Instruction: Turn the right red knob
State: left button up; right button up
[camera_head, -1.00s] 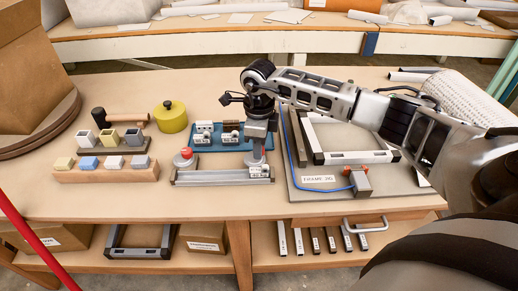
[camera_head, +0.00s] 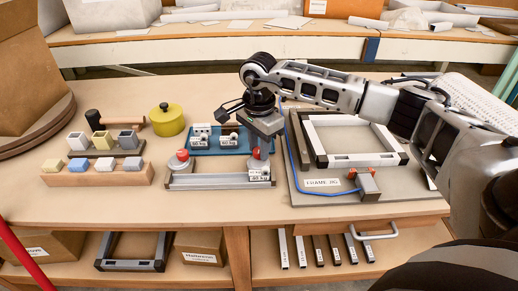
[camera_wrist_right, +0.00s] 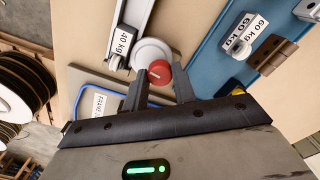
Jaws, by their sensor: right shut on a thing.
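The right red knob (camera_head: 257,154) sits on a round grey base at the right end of the press fixture (camera_head: 220,181). My right gripper (camera_head: 258,148) points down over it and partly hides it in the head view. In the right wrist view, the red knob (camera_wrist_right: 159,72) with a mark on its face lies between the two dark fingertips (camera_wrist_right: 159,88), and the gripper is shut on it. The left red knob (camera_head: 182,155) stands free at the fixture's other end. My left gripper is not in view.
The frame jig (camera_head: 315,194) is to the right. A wooden block rack (camera_head: 97,177) and a yellow pot (camera_head: 167,118) stand left.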

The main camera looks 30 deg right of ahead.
jog(key=shift+n, duration=0.7)
jog(key=shift+r, duration=0.1)
jog(key=o, duration=1)
notch_tip(320, 180, up, 16)
dwell(0.3)
